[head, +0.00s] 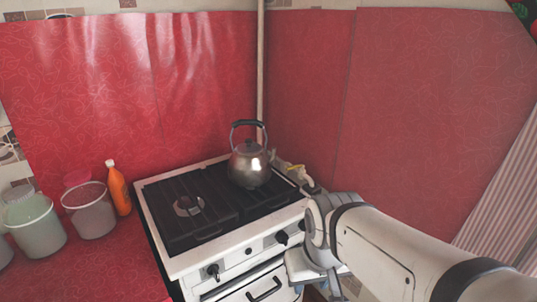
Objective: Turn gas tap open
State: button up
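A small yellow handle (297,168), which looks like the gas tap, shows at the back right of the stove, near the foot of the corner pipe (260,70). My arm reaches in from the lower right. The dark end of my gripper (311,186) is just beside the yellow handle, at the stove's right rear edge. The fingers are small and partly hidden by my wrist. I cannot tell whether they touch the handle, or how far apart they are.
A white stove (208,258) with black grates stands in the corner. A metal kettle (250,165) sits on its back right, close to the tap. An orange bottle (118,190) and several tubs stand on the red counter (95,270) at left. Red walls enclose the corner.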

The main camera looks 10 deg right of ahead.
aim_at(301, 166)
jog(key=i, duration=0.85)
jog(key=u, duration=0.05)
